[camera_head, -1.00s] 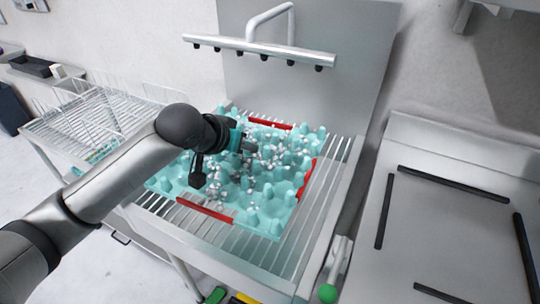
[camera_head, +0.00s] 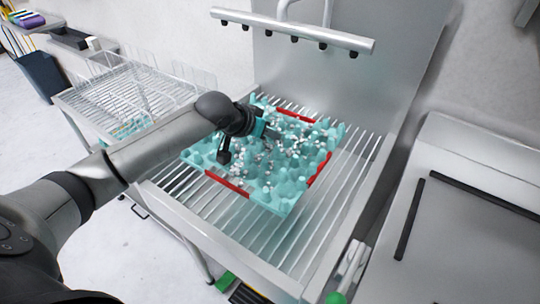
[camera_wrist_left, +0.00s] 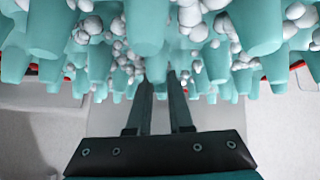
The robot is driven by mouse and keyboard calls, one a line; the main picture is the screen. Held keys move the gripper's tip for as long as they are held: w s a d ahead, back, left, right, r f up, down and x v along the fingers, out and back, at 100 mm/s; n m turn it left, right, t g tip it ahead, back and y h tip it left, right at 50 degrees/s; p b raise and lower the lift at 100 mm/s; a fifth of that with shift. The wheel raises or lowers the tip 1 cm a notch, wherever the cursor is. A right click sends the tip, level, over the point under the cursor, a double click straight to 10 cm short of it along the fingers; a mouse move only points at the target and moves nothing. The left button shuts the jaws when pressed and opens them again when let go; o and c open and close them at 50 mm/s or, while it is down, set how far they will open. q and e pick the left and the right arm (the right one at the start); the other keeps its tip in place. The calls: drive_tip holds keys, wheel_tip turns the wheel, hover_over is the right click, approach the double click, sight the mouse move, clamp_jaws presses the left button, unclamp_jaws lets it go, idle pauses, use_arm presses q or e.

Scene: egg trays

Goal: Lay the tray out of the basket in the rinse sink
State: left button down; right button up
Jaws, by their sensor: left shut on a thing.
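The teal egg tray (camera_head: 277,195), with many pegs and clusters of small white foam-like bits, lies over the slatted rack of the rinse sink (camera_head: 270,235). In the left wrist view the two fingers (camera_wrist_left: 160,95) are close together among the tray's pegs (camera_wrist_left: 145,25). The wire basket (camera_head: 130,95) stands left of the sink. My right gripper is not seen.
A spray bar (camera_head: 295,32) with several nozzles hangs above the back of the sink. A metal surface with black strips (camera_head: 408,220) lies to the right. Bare slats are free at the sink's front and right.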

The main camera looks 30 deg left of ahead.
sight(269, 152)
use_arm(q)
wheel_tip(269, 152, down, 2)
drive_tip(key=shift+f, duration=0.25)
wheel_tip(269, 152, down, 4)
drive_tip(key=shift+b, duration=0.7)
drive_tip(key=c, duration=0.8)
unclamp_jaws()
drive_tip(key=shift+s+r, duration=0.1)
drive_tip(key=shift+r, duration=0.05)
drive_tip(key=p+v, duration=0.3)
drive_tip(key=v, duration=0.8)
drive_tip(key=shift+s+r, duration=0.25)
drive_tip(key=shift+r, duration=0.05)
